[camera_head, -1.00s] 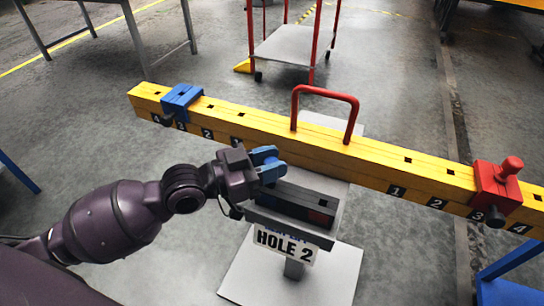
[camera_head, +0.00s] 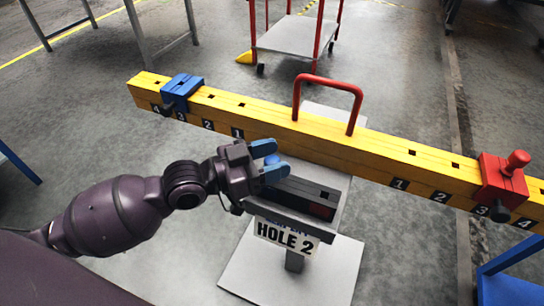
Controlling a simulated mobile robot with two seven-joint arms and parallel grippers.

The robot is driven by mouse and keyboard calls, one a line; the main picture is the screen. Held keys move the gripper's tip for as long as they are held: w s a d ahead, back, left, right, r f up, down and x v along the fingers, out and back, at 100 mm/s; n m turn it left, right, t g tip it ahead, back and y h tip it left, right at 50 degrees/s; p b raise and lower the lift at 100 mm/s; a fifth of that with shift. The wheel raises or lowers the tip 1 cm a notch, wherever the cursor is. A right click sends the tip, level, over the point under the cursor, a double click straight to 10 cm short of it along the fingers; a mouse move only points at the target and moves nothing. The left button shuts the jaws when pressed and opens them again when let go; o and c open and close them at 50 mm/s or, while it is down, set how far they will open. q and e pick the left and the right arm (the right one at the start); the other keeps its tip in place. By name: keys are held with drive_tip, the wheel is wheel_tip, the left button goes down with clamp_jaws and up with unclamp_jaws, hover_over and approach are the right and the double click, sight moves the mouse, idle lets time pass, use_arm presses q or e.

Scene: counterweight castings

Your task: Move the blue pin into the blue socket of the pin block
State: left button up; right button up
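The pin block (camera_head: 297,196) is a dark box on the grey stand below the yellow beam, with a red patch on its front right and a dark hole in its top right. My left gripper (camera_head: 269,161) is over the block's left end, its two blue fingers apart. A small rounded blue piece, apparently the top of the blue pin (camera_head: 272,159), shows between the fingers. The blue socket and the pin's lower part are hidden by the gripper, so I cannot tell how deep the pin sits. My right gripper is not in view.
The yellow beam (camera_head: 375,155) with a red handle (camera_head: 357,100) runs behind the block. A blue slider (camera_head: 181,92) is on its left arm and a red slider (camera_head: 503,178) on its right. A "HOLE 2" sign (camera_head: 286,236) hangs on the stand's front.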

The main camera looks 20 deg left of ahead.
use_arm(q)
drive_tip(key=shift+o, duration=0.4)
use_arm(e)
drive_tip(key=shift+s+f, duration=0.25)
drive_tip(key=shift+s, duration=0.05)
use_arm(q)
drive_tip(key=v, duration=1)
drive_tip(key=shift+s+a, duration=0.3)
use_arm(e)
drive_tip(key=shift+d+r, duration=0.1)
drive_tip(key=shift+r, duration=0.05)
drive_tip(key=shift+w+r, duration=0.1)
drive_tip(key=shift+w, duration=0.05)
